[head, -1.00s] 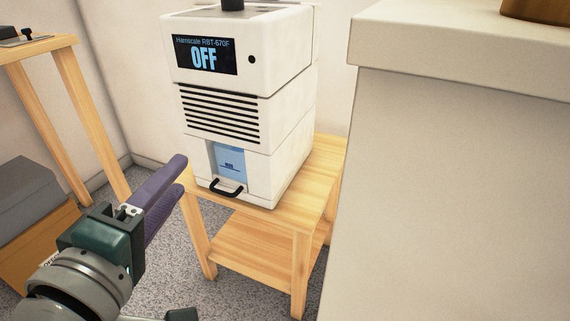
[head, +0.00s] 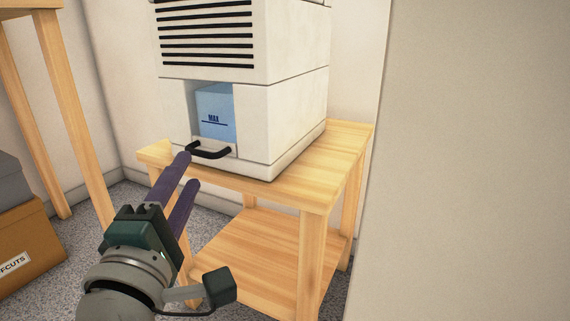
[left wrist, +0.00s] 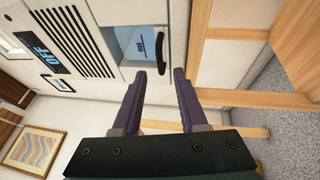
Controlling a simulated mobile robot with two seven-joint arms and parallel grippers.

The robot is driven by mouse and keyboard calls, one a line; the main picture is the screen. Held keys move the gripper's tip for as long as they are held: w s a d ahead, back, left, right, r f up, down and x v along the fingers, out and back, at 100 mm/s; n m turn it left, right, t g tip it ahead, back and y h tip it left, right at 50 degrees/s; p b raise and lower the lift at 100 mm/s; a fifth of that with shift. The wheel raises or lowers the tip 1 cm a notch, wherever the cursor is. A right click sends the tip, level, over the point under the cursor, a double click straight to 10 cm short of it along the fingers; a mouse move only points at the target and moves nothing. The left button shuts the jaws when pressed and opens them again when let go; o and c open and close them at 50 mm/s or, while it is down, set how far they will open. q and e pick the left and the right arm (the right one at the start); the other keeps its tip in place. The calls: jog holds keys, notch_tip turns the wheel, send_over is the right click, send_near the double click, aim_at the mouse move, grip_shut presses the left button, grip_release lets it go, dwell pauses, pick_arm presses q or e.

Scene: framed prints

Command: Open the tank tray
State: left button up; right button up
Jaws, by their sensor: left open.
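The white machine (head: 297,105) stands on a small wooden table. Its lower front has a recess with a blue tank (head: 215,112) marked MAX and a black handle (head: 210,152) on the tray below it. The tray looks shut. In the left wrist view the handle (left wrist: 160,47) is ahead of the fingers, and the display reads OFF. My left gripper (head: 188,170) is open and empty, with purple fingers, just in front of the handle. One fingertip overlaps the handle's left end in the head view; I cannot tell whether it touches. My right gripper is not in view.
The wooden table (head: 300,190) has a lower shelf (head: 240,250). A large pale block (head: 470,160) fills the right side. Another wooden table (head: 75,120) and a cardboard box (head: 30,245) stand at the left.

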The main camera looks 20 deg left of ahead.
aim_at(199, 155)
pick_arm(q)
jog(key=b+x, duration=0.1)
jog(key=x, duration=0.4)
jog(key=shift+b, duration=0.35)
jog(key=shift+c, duration=0.3)
grip_shut()
dwell(0.7)
